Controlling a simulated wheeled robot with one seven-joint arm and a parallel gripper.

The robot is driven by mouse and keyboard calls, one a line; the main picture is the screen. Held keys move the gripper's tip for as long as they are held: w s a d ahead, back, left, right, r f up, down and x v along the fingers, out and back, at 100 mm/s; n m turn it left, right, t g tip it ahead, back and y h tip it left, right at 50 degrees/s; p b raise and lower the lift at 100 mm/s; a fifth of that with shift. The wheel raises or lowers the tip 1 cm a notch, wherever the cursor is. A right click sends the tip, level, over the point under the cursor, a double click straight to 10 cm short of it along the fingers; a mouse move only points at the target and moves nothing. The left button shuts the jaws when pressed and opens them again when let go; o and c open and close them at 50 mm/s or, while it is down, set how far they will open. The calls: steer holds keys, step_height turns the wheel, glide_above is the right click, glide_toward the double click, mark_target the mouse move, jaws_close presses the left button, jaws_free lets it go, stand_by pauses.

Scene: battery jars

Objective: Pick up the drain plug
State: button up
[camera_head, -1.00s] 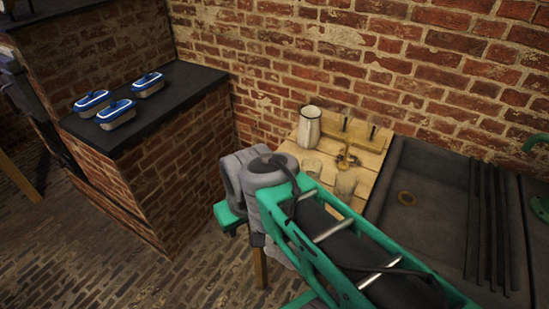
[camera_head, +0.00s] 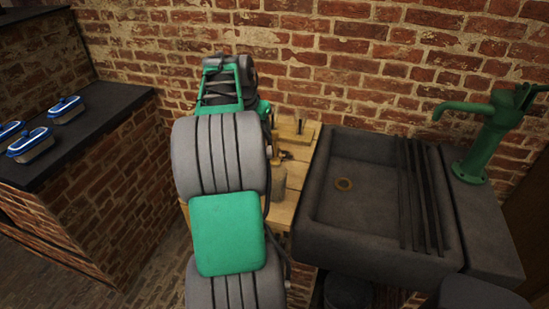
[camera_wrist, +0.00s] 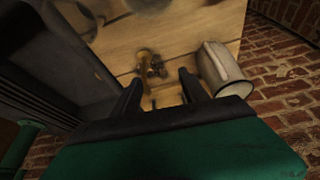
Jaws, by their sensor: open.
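A small brass piece that looks like the drain plug (camera_wrist: 150,64) lies on the pale wooden tabletop (camera_wrist: 190,30) in the wrist view. Its exact shape is hard to make out. In the head view a bit of brass (camera_head: 284,155) shows on the same tabletop, mostly hidden by my arm. My gripper (camera_wrist: 160,90) is open and empty; its two dark fingers point toward the brass piece, which shows just beyond the fingertips and between them, apart from both. In the head view my arm hides the gripper.
Brick wall is behind.

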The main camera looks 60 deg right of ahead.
mark_target(273, 133)
steer(key=shift+m, duration=0.6)
steer(key=s+d, duration=0.3)
steer(key=shift+d+f, duration=0.15)
steer(key=shift+s+d+f+g, duration=0.1)
steer(key=shift+f+g, duration=0.05)
steer(key=shift+g, duration=0.15)
steer(key=p+x, duration=0.1)
steer(key=x, duration=0.6)
steer(key=shift+s+d+f, duration=0.1)
steer(key=shift+s+f, duration=0.05)
steer(key=shift+f, duration=0.05)
jaws_close()
steer(key=shift+r, duration=0.1)
